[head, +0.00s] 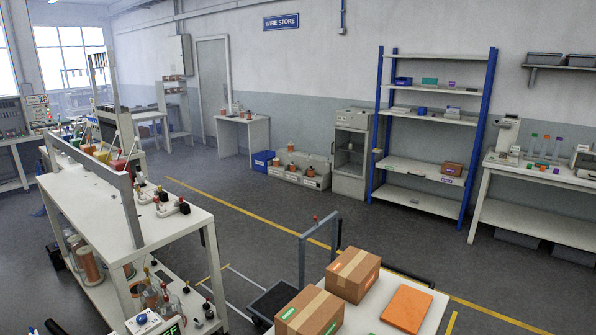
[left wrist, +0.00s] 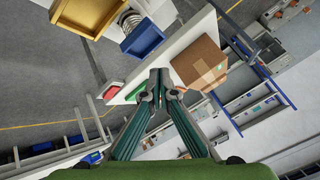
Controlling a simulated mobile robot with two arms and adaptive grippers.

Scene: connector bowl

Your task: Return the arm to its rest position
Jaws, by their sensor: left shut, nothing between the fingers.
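My left gripper (left wrist: 160,88) shows in the left wrist view, its two dark green fingers meeting at the tips. It is shut and empty. In that picture its tips appear in front of a white surface (left wrist: 180,42), beside a cardboard box (left wrist: 200,62); I cannot tell how far apart they are. Neither gripper shows in the head view, and my right gripper is in no view.
The left wrist view shows a yellow bin (left wrist: 88,14) and a blue bin (left wrist: 142,38). In the head view, two cardboard boxes (head: 352,274) and an orange packet (head: 407,308) lie on a white table. A white workbench (head: 100,205) stands left; grey floor (head: 225,235) lies between.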

